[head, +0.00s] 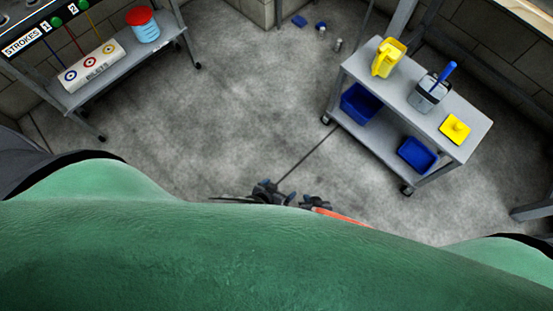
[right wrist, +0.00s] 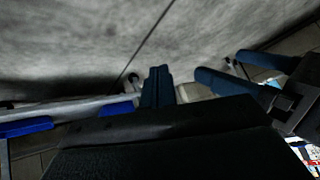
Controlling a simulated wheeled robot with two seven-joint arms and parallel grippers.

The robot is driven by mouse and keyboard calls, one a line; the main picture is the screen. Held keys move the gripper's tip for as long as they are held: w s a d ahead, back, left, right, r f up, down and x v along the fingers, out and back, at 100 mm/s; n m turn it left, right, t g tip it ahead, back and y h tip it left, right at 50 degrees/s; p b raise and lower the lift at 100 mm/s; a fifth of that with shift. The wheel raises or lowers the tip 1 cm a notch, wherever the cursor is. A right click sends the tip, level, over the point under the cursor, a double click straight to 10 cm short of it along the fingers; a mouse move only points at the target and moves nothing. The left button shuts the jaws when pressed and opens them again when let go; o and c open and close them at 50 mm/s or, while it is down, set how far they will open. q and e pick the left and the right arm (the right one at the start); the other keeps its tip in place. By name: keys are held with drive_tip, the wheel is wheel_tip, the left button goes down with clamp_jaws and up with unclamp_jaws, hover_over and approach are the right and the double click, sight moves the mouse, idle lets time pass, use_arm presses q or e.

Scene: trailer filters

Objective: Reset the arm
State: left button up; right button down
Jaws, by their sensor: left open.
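My right gripper (right wrist: 158,72) shows in the right wrist view as two dark blue fingers side by side, shut, with nothing seen between them. My left gripper (right wrist: 221,66) is to the right of it in that view, its two blue fingers spread apart and empty. In the head view, dark gripper parts show low in the middle, just past my green body. I cannot tell there which gripper is which. Most of both arms is hidden under my body.
A grey cart (head: 385,75) at the right holds a yellow jug (head: 387,58), a grey container (head: 428,94) with a blue handle and a yellow block (head: 455,129). Blue bins (head: 417,154) sit below. A bench (head: 110,80) at the left holds a red-lidded jar (head: 143,25). Floor between is clear.

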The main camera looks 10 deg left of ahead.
use_arm(q)
drive_tip(key=s+a+r+g+p, duration=0.1)
drive_tip(key=r+p, duration=0.5)
drive_tip(key=r, duration=0.8)
drive_tip(key=s+a+r+g+y+p, duration=0.1)
drive_tip(key=a+r+p, duration=0.3)
drive_tip(key=r, duration=1)
drive_tip(key=s+a+r+g+y+p, duration=0.1)
drive_tip(key=s+a+r+g+p, duration=0.1)
drive_tip(key=r+p, duration=0.6)
wheel_tip(320, 180, up, 6)
drive_tip(key=shift+a+r+g, duration=0.1)
drive_tip(key=shift+a+g, duration=0.6)
use_arm(e)
drive_tip(key=s+d+r+g+h, duration=0.1)
drive_tip(key=d+r, duration=0.3)
drive_tip(key=r, duration=1.7)
drive_tip(key=s+d+r+g+h, duration=0.1)
drive_tip(key=d+r+g, duration=0.3)
drive_tip(key=r, duration=1.8)
drive_tip(key=shift+s, duration=0.2)
